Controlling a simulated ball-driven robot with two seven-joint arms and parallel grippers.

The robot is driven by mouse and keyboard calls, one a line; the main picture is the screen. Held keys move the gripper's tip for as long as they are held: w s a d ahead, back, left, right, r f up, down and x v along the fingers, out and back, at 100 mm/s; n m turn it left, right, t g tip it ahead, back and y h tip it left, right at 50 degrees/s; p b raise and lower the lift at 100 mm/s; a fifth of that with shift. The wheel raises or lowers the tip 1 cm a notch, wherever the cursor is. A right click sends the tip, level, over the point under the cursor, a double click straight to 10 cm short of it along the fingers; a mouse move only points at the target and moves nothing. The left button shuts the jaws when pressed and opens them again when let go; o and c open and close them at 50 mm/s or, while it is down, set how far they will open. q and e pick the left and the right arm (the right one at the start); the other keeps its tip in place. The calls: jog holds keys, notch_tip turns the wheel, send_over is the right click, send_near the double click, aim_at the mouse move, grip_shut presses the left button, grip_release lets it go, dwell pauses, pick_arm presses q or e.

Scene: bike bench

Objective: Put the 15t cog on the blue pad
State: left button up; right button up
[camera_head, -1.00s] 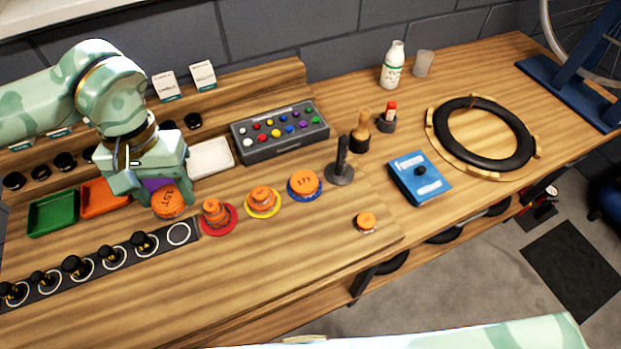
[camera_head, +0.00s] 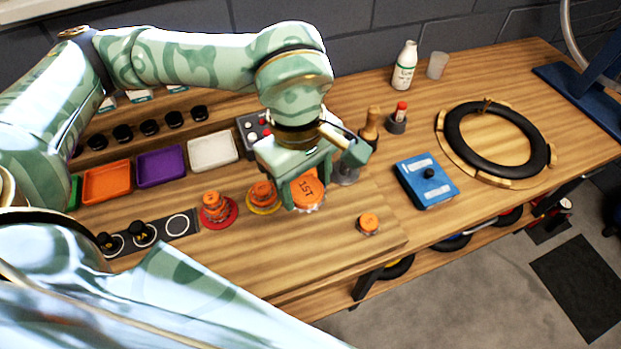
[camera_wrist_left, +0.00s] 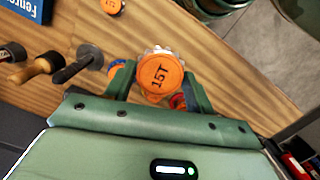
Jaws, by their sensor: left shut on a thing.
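The 15t cog (camera_head: 309,192) is an orange disc with a toothed rim and dark lettering. My left gripper (camera_head: 300,177) is shut on it; the wrist view shows the cog (camera_wrist_left: 160,75) between the two green fingers. The gripper is over the bench, right of the yellow pad (camera_head: 249,208). The blue pad is hidden in the head view behind the gripper and cog. In the wrist view a sliver of blue with orange on it (camera_wrist_left: 116,68) shows beside one finger, partly covered; it looks like the blue pad with another cog. My right gripper is not in view.
Orange cogs sit on the red pad (camera_head: 232,217) and yellow pad. A small cog (camera_head: 368,223) lies near the front edge. A dark post (camera_wrist_left: 84,62) stands close to the gripper. A blue box (camera_head: 426,182) is to the right. Bare wood lies in front.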

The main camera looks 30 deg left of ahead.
pick_arm(q)
jog(key=n, duration=0.3)
jog(key=shift+s+d+f, duration=0.1)
jog(key=shift+s+d, duration=0.3)
jog(key=w+a+f, duration=0.2)
jog(key=w+f, duration=0.1)
jog(key=w+a+f+b, duration=0.1)
jog(key=w+a+f, duration=0.1)
jog(key=w, duration=0.2)
jog(key=w+a+f+b, duration=0.1)
jog(key=w+a+f, duration=0.1)
jog(key=w+f, duration=0.1)
jog(key=shift+w+f, duration=0.3)
jog(key=shift+w, duration=0.2)
jog(key=shift+w+a+f, duration=0.2)
jog(key=shift+w+f, duration=0.1)
jog(key=shift+f, duration=0.05)
jog(key=shift+w+a+f+b, duration=0.1)
jog(key=shift+w+f+b, duration=0.1)
jog(key=shift+f, duration=0.75)
jog(key=shift+w+a+f+b, duration=0.1)
jog(key=shift+f+b, duration=0.05)
jog(key=shift+f, duration=0.75)
jog(key=shift+s+f, duration=0.1)
jog(key=o, duration=1)
